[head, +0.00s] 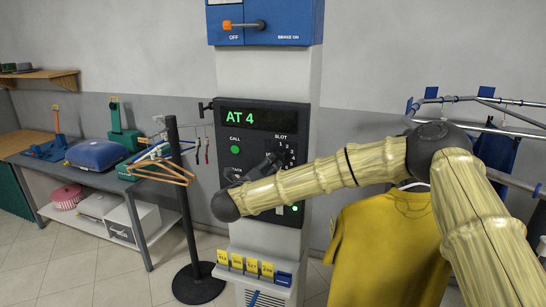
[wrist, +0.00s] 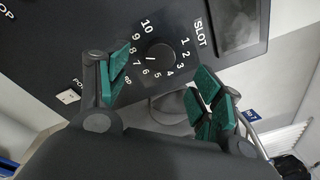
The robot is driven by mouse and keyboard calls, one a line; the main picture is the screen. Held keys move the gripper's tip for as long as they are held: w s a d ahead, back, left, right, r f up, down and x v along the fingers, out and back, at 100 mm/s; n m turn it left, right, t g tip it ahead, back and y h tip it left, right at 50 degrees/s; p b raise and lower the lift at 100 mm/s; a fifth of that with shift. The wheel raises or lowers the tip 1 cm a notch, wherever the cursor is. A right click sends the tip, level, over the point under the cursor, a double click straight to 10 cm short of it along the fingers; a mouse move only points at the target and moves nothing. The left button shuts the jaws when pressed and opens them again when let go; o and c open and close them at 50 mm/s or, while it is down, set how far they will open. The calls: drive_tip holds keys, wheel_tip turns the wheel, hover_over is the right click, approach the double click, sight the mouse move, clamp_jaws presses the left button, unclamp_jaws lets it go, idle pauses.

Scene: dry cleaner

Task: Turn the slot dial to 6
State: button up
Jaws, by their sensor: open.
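The slot dial (wrist: 158,57) is a round black knob ringed by white numbers 1 to 10 on a dark panel (wrist: 85,45). Its short white mark points left, near 7 and 8; the exact number is hard to tell. My gripper (wrist: 160,84) is open, its green-padded fingers spread to the left and right of the dial, short of it and holding nothing. In the head view my gripper (head: 266,167) is dark and small in front of the panel (head: 218,118), and my arm hides the panel's lower part. The display (head: 245,117) reads "AT 4" in green.
A green CALL button (head: 235,149) sits left of the dial. A blue brake box (head: 265,24) is above. A black post (head: 183,190) stands left of the column. A yellow shirt (head: 390,245) hangs on a rail to the right. Yellow tags (head: 251,266) line the column's lower ledge.

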sight(277, 159)
drive_tip(key=p+x, duration=0.3)
drive_tip(key=x, duration=0.5)
drive_tip(key=shift+p, duration=0.3)
drive_tip(key=c, duration=1)
